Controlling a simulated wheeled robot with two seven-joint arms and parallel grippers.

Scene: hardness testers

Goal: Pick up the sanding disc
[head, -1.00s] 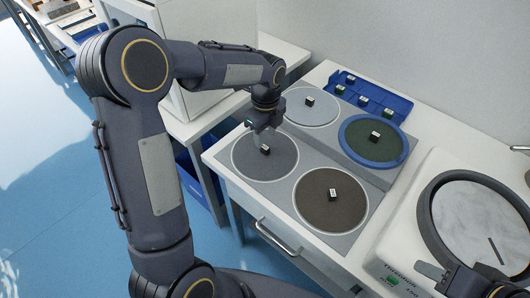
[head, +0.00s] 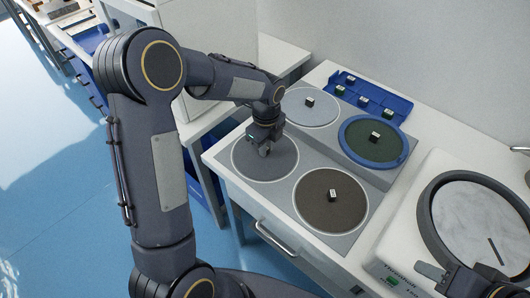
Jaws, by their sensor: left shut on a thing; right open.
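Four round sanding discs lie on a grey panel: a grey one (head: 256,166) at front left, a dark brown one (head: 320,212) at front right, a light grey one (head: 300,118) at back left and a dark green one (head: 365,146) in a blue ring. The last three each bear a small dark block. My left gripper (head: 265,151) is low over the grey disc, shut on a small block that its fingers mostly hide. The grey disc lies flat on the panel. My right gripper (head: 432,272) shows only partly at the lower right and is open.
A blue tray (head: 385,99) with several small blocks lies behind the discs against the wall. A white machine (head: 405,245) with a round grey plate (head: 472,225) stands at right. A drawer handle (head: 276,238) juts from the bench front.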

